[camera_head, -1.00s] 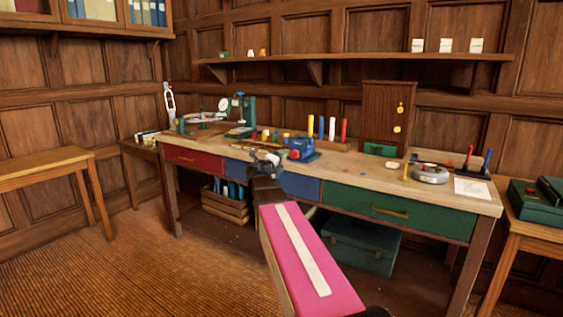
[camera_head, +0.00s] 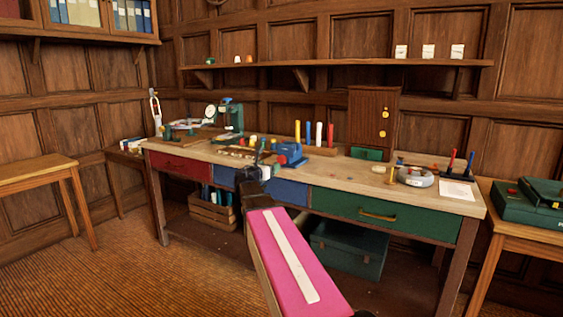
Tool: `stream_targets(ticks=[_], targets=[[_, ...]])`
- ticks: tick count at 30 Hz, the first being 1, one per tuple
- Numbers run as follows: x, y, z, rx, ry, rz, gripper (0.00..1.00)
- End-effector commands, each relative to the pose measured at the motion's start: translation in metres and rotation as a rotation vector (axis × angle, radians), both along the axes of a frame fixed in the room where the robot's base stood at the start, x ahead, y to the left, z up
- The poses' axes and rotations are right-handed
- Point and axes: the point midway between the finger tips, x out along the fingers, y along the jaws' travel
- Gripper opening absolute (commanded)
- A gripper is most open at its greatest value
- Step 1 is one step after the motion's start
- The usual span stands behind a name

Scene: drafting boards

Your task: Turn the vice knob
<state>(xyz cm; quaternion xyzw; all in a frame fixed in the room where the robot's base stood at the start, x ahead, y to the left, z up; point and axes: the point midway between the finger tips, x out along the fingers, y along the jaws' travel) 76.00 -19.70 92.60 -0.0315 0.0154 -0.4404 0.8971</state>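The vice (camera_head: 290,154) is a small blue block-like tool on the workbench, around the middle of its top. A red part that may be its knob shows on it, too small to make out clearly. My gripper (camera_head: 266,158) is at the end of my pink-panelled arm, over the bench's front edge. In the picture it is just left of the vice and seems apart from it. Its dark fingers are small and overlap the clutter behind, so I cannot tell how far apart they are. I see nothing held.
The workbench (camera_head: 340,185) has red, blue and green drawers. A green machine (camera_head: 228,118) stands to the left. Coloured upright sticks (camera_head: 318,133) stand behind the vice. A grey round device (camera_head: 414,176) and paper (camera_head: 455,190) lie right. The bench top right of the vice is fairly clear.

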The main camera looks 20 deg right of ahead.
Motion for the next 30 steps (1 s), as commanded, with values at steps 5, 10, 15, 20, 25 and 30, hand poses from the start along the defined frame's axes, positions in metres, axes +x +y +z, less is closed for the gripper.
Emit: stream_targets(ticks=[5, 10, 15, 20, 25, 30], targets=[[0.0005, -0.0008, 0.0001, 0.231, -0.299, 0.000, 0.75], [0.0010, -0.0014, 0.0002, 0.452, -0.585, 0.000, 0.75], [0.0013, -0.0020, 0.0003, 0.674, -0.872, 0.000, 0.75], [0.0016, -0.0025, 0.0003, 0.883, -1.142, 0.000, 0.75], [0.0020, -0.0032, 0.0004, 1.103, -1.427, 0.000, 0.75], [0.0023, -0.0038, 0.0005, 1.326, -1.714, 0.000, 0.75]])
